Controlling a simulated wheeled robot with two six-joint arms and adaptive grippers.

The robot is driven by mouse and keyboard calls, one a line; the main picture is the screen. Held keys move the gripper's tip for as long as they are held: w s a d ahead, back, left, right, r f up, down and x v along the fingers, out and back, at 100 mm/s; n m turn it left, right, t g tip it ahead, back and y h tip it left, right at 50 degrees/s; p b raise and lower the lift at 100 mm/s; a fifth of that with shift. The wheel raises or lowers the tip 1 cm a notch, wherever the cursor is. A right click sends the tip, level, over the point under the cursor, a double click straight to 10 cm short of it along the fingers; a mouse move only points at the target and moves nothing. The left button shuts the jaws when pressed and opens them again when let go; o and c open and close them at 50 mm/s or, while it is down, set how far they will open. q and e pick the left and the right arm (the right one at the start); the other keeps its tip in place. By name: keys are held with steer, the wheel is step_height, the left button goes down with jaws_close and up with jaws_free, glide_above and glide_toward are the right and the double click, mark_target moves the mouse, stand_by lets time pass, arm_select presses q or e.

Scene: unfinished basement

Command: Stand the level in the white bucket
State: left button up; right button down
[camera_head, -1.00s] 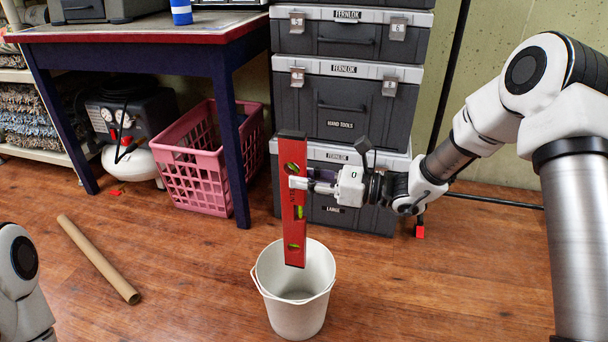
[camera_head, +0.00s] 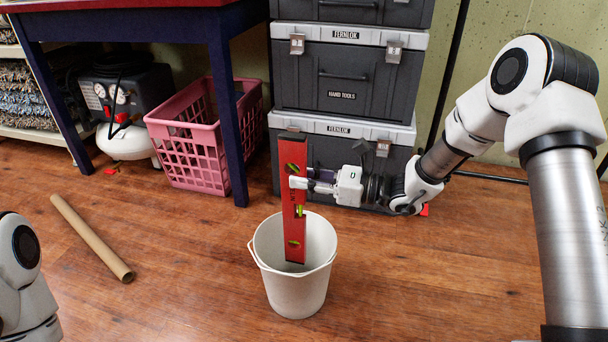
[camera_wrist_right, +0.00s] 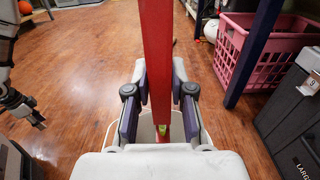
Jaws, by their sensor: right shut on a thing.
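The red level (camera_head: 294,222) with green vials is upright in the head view. My right gripper (camera_head: 297,184) is shut on it around its middle, and its two fingers also show around the level (camera_wrist_right: 157,55) in the right wrist view (camera_wrist_right: 160,103). The white bucket (camera_head: 296,292) stands on the floor below. The level's lower end shows within the bucket's mouth, against the inner back wall; its depth is hard to tell. In the wrist view the bucket is partly hidden behind my gripper. My left gripper (camera_wrist_right: 20,108) shows at the left edge there, its jaws unclear.
A cardboard tube (camera_head: 92,238) lies on the floor to the left. A pink crate (camera_head: 190,150) and an air compressor (camera_head: 128,105) stand by a blue-legged table (camera_head: 228,120). Stacked grey toolboxes (camera_head: 345,85) stand behind the bucket. Floor around the bucket is clear.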

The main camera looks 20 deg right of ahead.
mark_target(305, 197)
arm_select(q)
steer(key=shift+w+f, duration=0.1)
steer(key=shift+f, duration=0.3)
arm_select(e)
steer(key=shift+f, duration=2.55)
steer(key=c, duration=0.9)
jaws_free()
steer(key=shift+d, duration=0.1)
steer(key=v, duration=1.2)
arm_select(q)
steer(key=shift+r, duration=0.15)
